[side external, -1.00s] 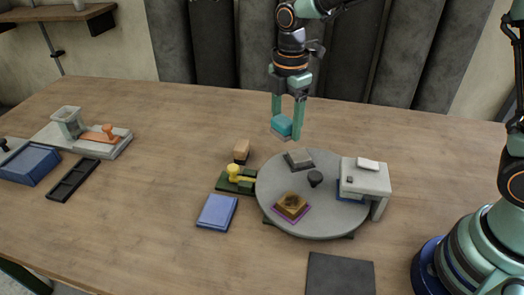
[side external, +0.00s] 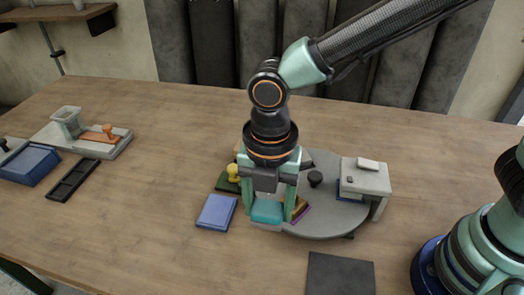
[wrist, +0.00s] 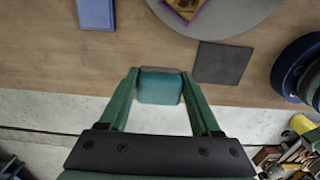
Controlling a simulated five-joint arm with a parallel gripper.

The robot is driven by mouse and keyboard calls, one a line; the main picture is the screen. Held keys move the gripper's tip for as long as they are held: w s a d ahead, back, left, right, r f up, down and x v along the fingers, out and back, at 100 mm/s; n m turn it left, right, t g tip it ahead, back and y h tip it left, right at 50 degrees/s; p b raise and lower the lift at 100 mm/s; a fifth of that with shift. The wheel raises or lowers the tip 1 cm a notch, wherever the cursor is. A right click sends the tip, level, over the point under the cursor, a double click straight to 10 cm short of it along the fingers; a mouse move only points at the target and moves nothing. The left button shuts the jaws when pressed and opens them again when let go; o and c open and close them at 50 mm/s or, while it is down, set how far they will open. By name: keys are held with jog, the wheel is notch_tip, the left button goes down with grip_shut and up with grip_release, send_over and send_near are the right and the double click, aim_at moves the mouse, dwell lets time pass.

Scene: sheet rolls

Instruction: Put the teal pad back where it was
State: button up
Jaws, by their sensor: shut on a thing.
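The teal pad (side external: 267,212) is a small teal block with a greyish underside. My gripper (side external: 269,210) is shut on it, one finger on each side, and holds it in front of the round grey turntable (side external: 330,222) in the side view. In the wrist view the teal pad (wrist: 160,87) sits between the fingertips of my gripper (wrist: 160,85), with the table's edge behind it. I cannot tell its exact height. The turntable shows at the top of the wrist view (wrist: 230,22). My wrist hides part of the turntable in the side view.
A dark flat square (side external: 340,274) lies right of the pad; a blue block (side external: 216,212) lies left. The turntable bears a purple-edged piece (side external: 302,210), a dark knob (side external: 315,179) and a white stand (side external: 365,180) at its right. A yellow-knobbed stamp (side external: 233,174) is behind.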

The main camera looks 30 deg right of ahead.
aim_at(267, 254)
notch_tip(267, 254, down, 13)
jog(key=shift+r, duration=0.1)
dwell(0.3)
jog(key=o, duration=1.3)
